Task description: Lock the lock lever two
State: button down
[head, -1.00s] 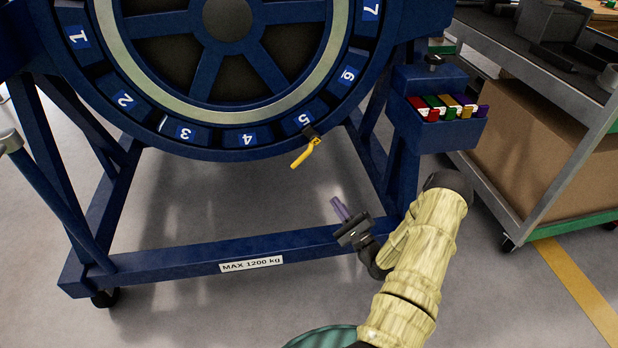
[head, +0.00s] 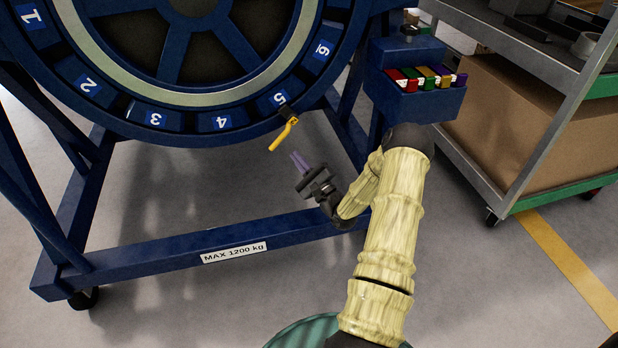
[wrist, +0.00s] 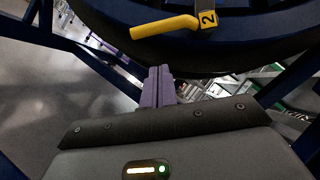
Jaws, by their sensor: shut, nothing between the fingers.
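The yellow lock lever two (head: 283,135) hangs from the lower rim of the blue ring, near the number 5, and slants down to the left. In the wrist view the lever (wrist: 165,27) lies across the top, with a "2" on its tag at the right end. My gripper (head: 298,160) is below the lever and slightly right, apart from it. Its purple fingers (wrist: 158,88) are together with nothing between them, and the wrist view shows them below the lever.
The blue numbered ring (head: 190,122) sits in a blue stand with a lower crossbar (head: 170,262). A blue bin (head: 420,100) with several coloured items is mounted at right. A grey cart (head: 540,100) with a large brown box stands further right. Open floor lies beneath the ring.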

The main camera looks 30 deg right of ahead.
jog(key=w+a+r, duration=0.1)
jog(key=a+r+b, duration=0.1)
jog(key=shift+w+a+r+b, duration=0.25)
jog(key=shift+w+r+b, duration=0.05)
jog(key=shift+w+r, duration=0.1)
